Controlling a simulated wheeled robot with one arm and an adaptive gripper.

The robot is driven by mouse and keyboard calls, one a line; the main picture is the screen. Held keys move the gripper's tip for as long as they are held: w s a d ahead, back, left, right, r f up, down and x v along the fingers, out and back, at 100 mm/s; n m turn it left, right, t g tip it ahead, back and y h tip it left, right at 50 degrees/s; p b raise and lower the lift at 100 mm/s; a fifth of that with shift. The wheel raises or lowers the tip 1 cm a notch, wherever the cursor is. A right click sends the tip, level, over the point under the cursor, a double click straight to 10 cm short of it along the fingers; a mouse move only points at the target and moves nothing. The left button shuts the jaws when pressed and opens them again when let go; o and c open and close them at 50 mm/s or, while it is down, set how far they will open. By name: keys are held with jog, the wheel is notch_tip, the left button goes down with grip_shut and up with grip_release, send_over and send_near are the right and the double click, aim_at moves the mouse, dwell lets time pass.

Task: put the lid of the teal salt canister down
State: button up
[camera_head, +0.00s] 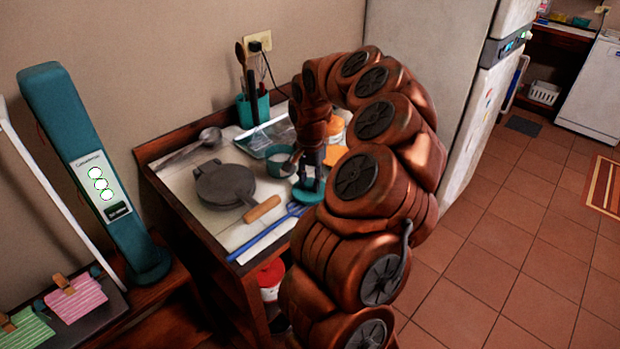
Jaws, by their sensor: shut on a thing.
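The teal salt canister (279,164) stands on the white counter, with what looks like an open top showing pale contents. The teal lid (308,195) is to its right, under my gripper (309,182). My gripper points down and is shut on the lid. The fingertips are small and partly dark against my arm, so the exact grip is hard to see. I cannot tell whether the lid touches the counter. My arm hides the area just right of the lid.
A dark round press (224,185) with a wooden handle lies left of the canister. A blue tool (262,238) lies along the front edge. A metal tray (266,138) and a teal utensil holder (262,108) stand behind. A ladle (209,136) lies at the back left.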

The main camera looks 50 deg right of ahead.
aim_at(310, 182)
jog(key=shift+f+b, duration=0.25)
jog(key=shift+b, duration=0.1)
jog(key=o, duration=0.9)
jog(key=shift+o, duration=0.2)
jog(key=shift+r, duration=0.1)
jog(key=shift+r+p, duration=0.3)
jog(key=shift+r, duration=0.1)
notch_tip(310, 182, up, 11)
jog(key=b, duration=0.3)
jog(key=a+r+n, duration=0.3)
jog(key=a+n, duration=0.3)
jog(key=a, duration=0.7)
jog(key=s+a+f+n, duration=0.4)
jog(key=s+a+n, duration=0.3)
jog(key=s+a, duration=0.8)
jog(key=s+a+f+n+g, duration=0.1)
jog(key=s+a+f, duration=0.3)
jog(key=s, duration=0.5)
notch_tip(310, 182, down, 2)
jog(key=shift+a+n+g, duration=0.4)
jog(key=shift+n, duration=0.2)
